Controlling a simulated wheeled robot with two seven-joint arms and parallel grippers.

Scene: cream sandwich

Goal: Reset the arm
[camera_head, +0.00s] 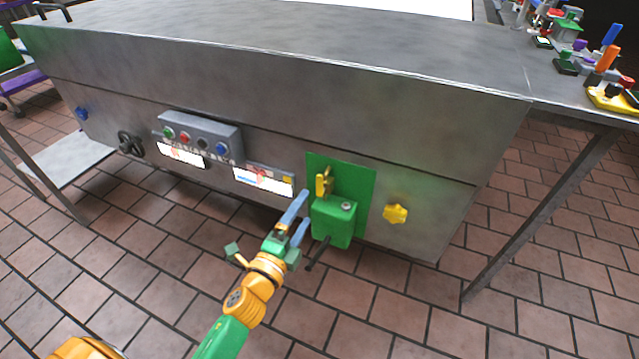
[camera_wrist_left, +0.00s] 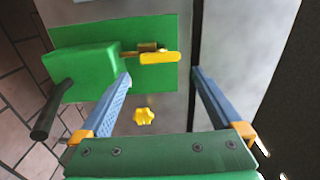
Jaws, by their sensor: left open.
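My left gripper (camera_head: 297,219) is open and empty in front of the machine's metal side. Its two blue fingers also show spread apart in the left wrist view (camera_wrist_left: 166,82). Beside its fingertips is a green box (camera_head: 334,220) on a green plate (camera_head: 361,187), with a yellow switch handle (camera_head: 323,181) and a dark lever (camera_head: 318,254). In the left wrist view the green box (camera_wrist_left: 85,70) and yellow handle (camera_wrist_left: 158,57) lie at upper left, near the left finger. I cannot tell whether the fingers touch them. My right gripper is not in view.
A yellow star knob (camera_head: 396,214) is right of the plate. A button panel (camera_head: 200,136) and a black knob (camera_head: 130,143) are on the left side of the machine. Several colourful parts, including an orange one (camera_head: 606,60), stand at upper right. The tiled floor in front is clear.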

